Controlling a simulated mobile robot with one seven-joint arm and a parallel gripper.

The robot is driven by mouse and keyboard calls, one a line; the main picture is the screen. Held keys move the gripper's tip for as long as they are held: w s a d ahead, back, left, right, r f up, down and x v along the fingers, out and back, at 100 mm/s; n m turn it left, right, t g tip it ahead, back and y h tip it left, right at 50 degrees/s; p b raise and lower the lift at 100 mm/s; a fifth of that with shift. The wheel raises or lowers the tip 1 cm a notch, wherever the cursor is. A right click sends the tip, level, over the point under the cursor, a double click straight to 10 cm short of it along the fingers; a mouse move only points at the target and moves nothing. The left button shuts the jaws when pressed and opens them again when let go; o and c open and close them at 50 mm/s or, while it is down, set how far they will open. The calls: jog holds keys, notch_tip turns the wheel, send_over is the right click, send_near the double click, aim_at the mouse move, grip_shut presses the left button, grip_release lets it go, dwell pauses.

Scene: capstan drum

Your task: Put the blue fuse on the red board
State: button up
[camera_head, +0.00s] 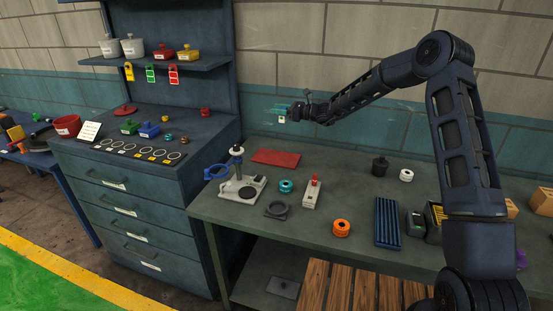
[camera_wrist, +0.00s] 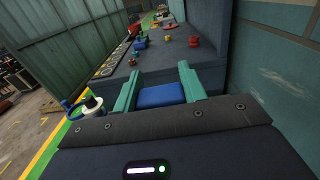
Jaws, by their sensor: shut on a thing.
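My gripper (camera_head: 282,112) is raised in the air above the back of the bench, near the wall. In the wrist view, its two teal fingers (camera_wrist: 158,88) are shut on the blue fuse (camera_wrist: 160,96), a blue block between them. In the head view the fuse is too small and covered to make out clearly. The red board (camera_head: 276,157) is a flat red rectangle lying on the bench top near its back left. It looks bare. The gripper is above it and apart from it.
A teal ring (camera_head: 286,186), a grey block with a red switch (camera_head: 312,192) and an orange spool (camera_head: 341,228) lie in front. The drawer cabinet (camera_head: 130,185) rises at left.

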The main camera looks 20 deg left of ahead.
jog(key=a+f, duration=0.1)
jog(key=f, duration=0.5)
jog(key=a+f, duration=0.1)
jog(key=f, duration=0.6)
jog(key=w+a+f, duration=0.1)
jog(key=f, duration=0.5)
jog(key=shift+a+f, duration=0.2)
jog(key=shift+f, duration=0.2)
jog(key=shift+f, duration=0.1)
jog(key=o, duration=1)
send_over(297, 161)
jog(key=shift+w+a, duration=0.1)
